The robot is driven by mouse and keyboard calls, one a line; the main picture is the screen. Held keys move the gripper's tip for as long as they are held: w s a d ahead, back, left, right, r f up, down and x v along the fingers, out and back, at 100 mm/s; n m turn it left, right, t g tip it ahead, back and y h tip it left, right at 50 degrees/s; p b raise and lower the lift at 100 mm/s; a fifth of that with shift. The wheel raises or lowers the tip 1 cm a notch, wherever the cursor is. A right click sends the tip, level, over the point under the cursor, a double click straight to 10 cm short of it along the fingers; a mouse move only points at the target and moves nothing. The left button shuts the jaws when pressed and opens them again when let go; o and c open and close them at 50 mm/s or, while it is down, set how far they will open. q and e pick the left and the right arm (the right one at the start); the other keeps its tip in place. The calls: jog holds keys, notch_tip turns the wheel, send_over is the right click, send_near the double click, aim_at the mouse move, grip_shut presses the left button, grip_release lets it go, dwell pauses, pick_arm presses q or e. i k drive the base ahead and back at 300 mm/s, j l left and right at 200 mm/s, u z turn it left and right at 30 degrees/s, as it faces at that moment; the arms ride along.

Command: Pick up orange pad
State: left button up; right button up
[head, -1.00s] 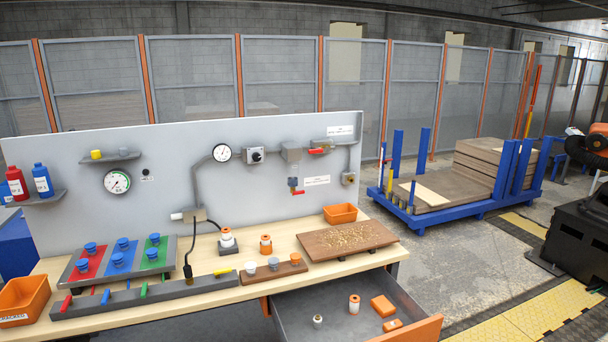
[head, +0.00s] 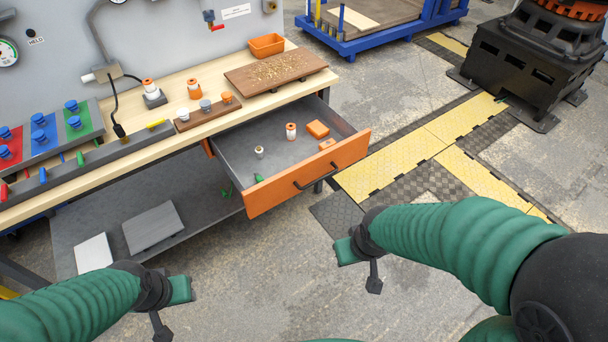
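Two orange blocks lie in the open drawer (head: 232,149) under the bench. The larger orange pad (head: 317,129) is flat near the drawer's right wall. A smaller orange piece (head: 327,144) lies just in front of it, partly hidden by the drawer front. My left gripper (head: 176,310) is low at the bottom left, in front of the bench and away from the drawer. My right gripper (head: 358,265) is low, right of centre, in front of the drawer and apart from it. Neither gripper touches anything; their finger openings are not clear.
The drawer also holds an orange-and-white bottle (head: 291,131) and a small white-topped item (head: 259,152). Its orange front (head: 308,178) with a dark handle stands towards me. A wooden board (head: 275,73) and an orange bin (head: 266,45) sit above. Open floor lies in front.

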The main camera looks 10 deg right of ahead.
aim_at(318, 131)
jog(key=u, duration=1.5)
jog(key=z, duration=2.05)
jog(key=i+l+z, duration=0.15)
jog(key=i, duration=0.5)
jog(key=i+l+z, duration=0.15)
jog(key=i, duration=0.5)
jog(key=i+l+z, duration=0.15)
jog(key=i, duration=0.5)
